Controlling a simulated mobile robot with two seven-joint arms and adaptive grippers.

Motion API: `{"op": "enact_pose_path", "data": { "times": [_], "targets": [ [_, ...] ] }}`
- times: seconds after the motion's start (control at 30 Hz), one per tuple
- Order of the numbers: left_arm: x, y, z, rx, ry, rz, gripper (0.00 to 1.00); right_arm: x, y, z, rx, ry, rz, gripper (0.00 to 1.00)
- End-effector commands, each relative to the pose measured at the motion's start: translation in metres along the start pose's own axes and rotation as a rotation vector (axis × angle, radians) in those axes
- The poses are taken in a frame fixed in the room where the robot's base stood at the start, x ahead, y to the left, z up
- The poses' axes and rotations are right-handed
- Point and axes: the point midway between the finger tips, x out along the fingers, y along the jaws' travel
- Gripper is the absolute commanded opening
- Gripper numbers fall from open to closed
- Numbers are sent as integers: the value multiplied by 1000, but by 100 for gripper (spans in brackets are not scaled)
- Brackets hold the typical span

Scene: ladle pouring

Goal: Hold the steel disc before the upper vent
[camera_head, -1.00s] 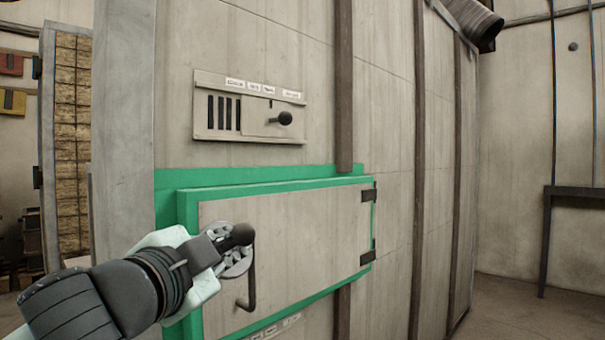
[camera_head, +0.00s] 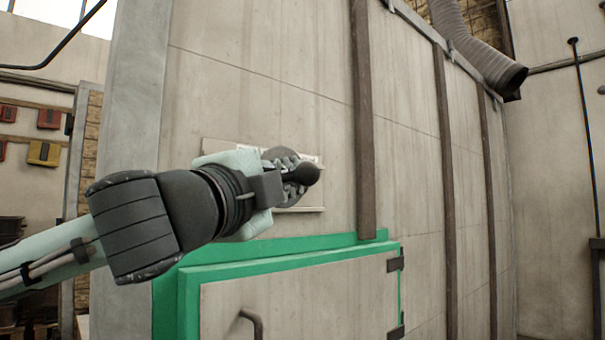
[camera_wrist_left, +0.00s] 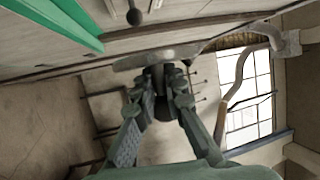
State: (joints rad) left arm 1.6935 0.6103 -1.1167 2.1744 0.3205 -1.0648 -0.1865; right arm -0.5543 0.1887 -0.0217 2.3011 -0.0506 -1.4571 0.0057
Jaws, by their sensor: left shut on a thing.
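My left gripper (camera_head: 288,181) is in front of the upper vent plate (camera_head: 312,209), on the grey panel above the green-framed hatch. It is shut on the black-knobbed handle of the steel disc (camera_head: 283,155). The disc's rounded grey edge shows behind the fingers in the head view. In the left wrist view the disc (camera_wrist_left: 155,58) is seen nearly edge-on beyond the gripper (camera_wrist_left: 162,98). The gripper and disc hide most of the vent, including its slots. I cannot tell how wide the gap to the vent is. My right gripper is not in view.
The green-framed hatch (camera_head: 300,305) with its bent handle (camera_head: 252,322) is below. Brown upright ribs (camera_head: 362,120) cross the wall to the right. A ribbed duct (camera_head: 470,42) hangs at the upper right. Open room lies left of the grey corner post.

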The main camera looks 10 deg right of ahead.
Motion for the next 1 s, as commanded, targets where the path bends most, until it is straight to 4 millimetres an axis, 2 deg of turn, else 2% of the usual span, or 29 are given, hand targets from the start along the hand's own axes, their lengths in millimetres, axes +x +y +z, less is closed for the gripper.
{"op": "enact_pose_path", "data": {
  "times": [0.63, 1.0],
  "targets": [
    [24, -3, 61, -1, -2, -3, 0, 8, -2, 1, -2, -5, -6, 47],
    [34, -3, 85, 0, 2, -4, 0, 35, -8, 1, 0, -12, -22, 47]
  ]
}}
